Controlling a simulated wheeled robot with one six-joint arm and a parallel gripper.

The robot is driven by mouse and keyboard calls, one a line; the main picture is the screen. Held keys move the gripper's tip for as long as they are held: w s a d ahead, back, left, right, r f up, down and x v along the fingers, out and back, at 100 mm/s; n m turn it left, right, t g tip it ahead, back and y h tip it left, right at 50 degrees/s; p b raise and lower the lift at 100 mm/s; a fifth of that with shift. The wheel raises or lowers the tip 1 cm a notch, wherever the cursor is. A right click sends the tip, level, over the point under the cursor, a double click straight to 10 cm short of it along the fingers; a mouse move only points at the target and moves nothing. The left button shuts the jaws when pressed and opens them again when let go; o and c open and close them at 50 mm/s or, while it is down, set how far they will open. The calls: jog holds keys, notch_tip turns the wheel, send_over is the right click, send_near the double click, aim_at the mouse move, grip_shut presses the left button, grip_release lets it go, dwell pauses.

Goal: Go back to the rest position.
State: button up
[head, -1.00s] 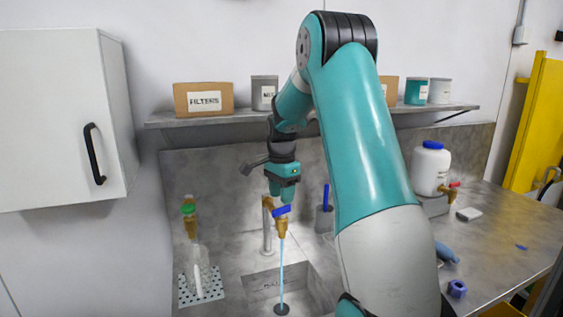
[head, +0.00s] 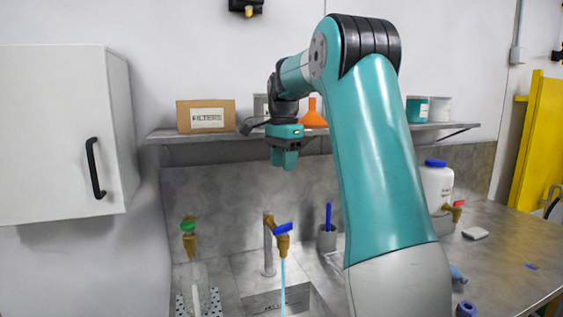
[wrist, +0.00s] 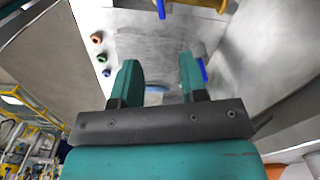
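My gripper (head: 285,162) is raised above the sink, in front of the back wall and just below shelf height. Its two teal fingers stand apart with nothing between them, as the wrist view also shows (wrist: 160,62). Below it stands the brass tap (head: 283,247) with a blue lever (head: 284,229). A thin stream of water (head: 284,285) runs from the tap into the sink (head: 262,302). The gripper is clear of the tap.
A shelf (head: 215,133) with a FILTERS box (head: 206,116) and an orange funnel (head: 313,113) is close behind the gripper. A white cabinet (head: 60,130) hangs at left. A white jug (head: 437,187) with a spigot stands right of my arm.

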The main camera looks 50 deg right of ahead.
dwell(0.3)
jog(key=s+a+f+n+t+y+b, duration=0.1)
jog(key=a+f+n, duration=0.1)
jog(key=a+n, duration=0.7)
jog(key=s+a+f+n+b, duration=0.1)
jog(key=a+f+n, duration=0.25)
jog(key=a, duration=1.05)
jog(key=s+a+f+n+y, duration=0.1)
jog(key=s+a+f+n, duration=0.2)
jog(key=s+a+n, duration=0.4)
jog(key=s+a+f+n+g+y, duration=0.1)
jog(key=s+a+f+n, duration=0.3)
jog(key=s+a+n, duration=0.4)
jog(key=s+a+y, duration=0.1)
jog(key=s+a, duration=0.2)
jog(key=shift+s+a+b, duration=0.15)
jog(key=shift+a+b, duration=0.15)
jog(key=shift+b, duration=0.05)
jog(key=shift+d, duration=0.1)
